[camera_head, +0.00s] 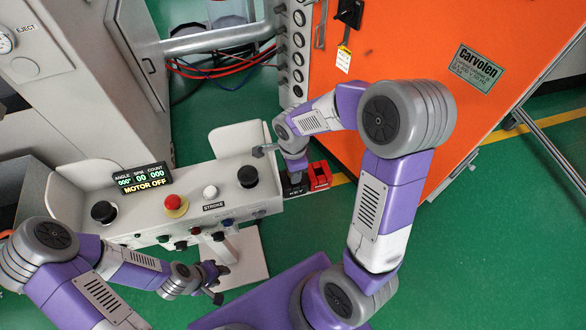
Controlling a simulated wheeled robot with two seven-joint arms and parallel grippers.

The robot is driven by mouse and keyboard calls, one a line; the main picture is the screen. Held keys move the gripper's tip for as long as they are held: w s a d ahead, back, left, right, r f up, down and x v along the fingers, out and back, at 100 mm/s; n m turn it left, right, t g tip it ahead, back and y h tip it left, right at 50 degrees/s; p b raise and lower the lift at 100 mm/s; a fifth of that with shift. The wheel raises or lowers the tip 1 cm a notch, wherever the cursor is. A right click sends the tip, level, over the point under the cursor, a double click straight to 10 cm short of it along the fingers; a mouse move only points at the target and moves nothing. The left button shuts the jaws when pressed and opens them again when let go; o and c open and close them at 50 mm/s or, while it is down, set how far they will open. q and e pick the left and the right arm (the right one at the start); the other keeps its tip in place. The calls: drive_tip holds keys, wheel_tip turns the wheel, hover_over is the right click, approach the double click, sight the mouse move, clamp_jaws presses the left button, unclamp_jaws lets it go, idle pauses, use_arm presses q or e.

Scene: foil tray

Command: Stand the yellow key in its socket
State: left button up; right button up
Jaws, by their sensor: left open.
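A black block (296,190) with a KEY label stands beside a red block (319,176) at the right end of the control console. My right arm reaches over from the right, and its wrist hangs just above the KEY block. My right gripper's fingers are not clearly seen there. I cannot make out a yellow key; it may be hidden behind the right wrist. The socket opening does not show either. My left gripper (218,283) is open and empty, low in front of the console, away from the KEY block.
The pale console (150,222) carries black knobs, a red button (175,203), a white button and a display reading MOTOR OFF. An orange cabinet (400,50) stands close behind the right arm. Green floor is free at the far right.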

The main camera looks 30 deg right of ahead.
drive_tip(key=shift+f, duration=0.1)
drive_tip(key=o, duration=1.2)
drive_tip(key=shift+c, duration=0.2)
wheel_tip(320, 180, up, 8)
drive_tip(key=shift+f+p, duration=0.2)
drive_tip(key=shift+p, duration=0.9)
